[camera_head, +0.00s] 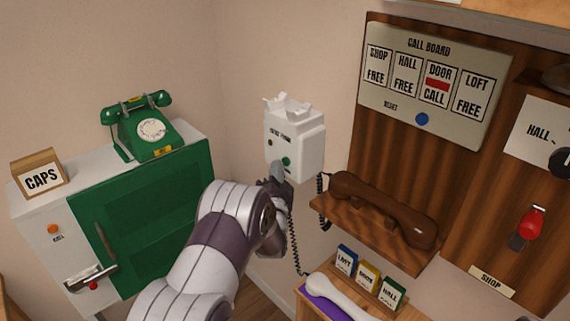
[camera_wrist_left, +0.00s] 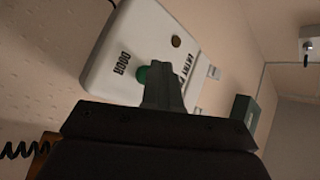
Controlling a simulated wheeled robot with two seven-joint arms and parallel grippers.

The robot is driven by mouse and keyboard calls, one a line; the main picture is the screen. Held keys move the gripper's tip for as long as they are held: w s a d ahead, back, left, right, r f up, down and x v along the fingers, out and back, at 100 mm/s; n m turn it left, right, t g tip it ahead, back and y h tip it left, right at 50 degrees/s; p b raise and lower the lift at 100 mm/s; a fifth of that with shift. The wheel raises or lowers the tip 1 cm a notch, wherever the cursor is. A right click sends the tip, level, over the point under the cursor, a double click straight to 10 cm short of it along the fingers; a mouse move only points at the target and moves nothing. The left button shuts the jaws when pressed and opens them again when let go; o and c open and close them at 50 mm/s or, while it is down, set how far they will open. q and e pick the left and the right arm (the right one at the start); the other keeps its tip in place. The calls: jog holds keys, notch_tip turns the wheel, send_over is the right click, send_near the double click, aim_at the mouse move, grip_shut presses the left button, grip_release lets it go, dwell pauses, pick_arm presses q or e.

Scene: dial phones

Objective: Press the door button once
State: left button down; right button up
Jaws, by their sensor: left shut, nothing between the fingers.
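The white entry phone box (camera_head: 308,145) hangs on the wall near the corner, with an empty cradle on top. Its green door button (camera_head: 286,161) is low on the front. In the left wrist view the box (camera_wrist_left: 112,50) shows tilted, with the word DOOR beside the green button (camera_wrist_left: 142,74). My left gripper (camera_head: 277,172) is shut and empty, with its tips right at the button. In the left wrist view the fingers (camera_wrist_left: 160,88) cover part of the button. I cannot tell whether they touch it. My right gripper is not in view.
The call board (camera_head: 422,85) shows DOOR with a red mark and CALL; the others read FREE. A brown handset (camera_head: 385,205) lies on a wooden shelf right of the gripper. A coiled cord (camera_head: 292,235) hangs below. A green dial phone (camera_head: 150,130) stands on the left cabinet.

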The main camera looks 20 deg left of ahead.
pick_arm(q)
jog(key=shift+w+d, duration=0.15)
jog(key=shift+w, duration=0.25)
dwell(0.7)
jog(key=shift+s, duration=0.1)
jog(key=shift+s+a, duration=0.3)
jog(key=shift+s, duration=0.35)
jog(key=s, duration=0.1)
jog(key=s+a, duration=0.1)
jog(key=s, duration=0.1)
jog(key=s+a, duration=0.1)
jog(key=shift+s+p, duration=0.3)
dwell(0.8)
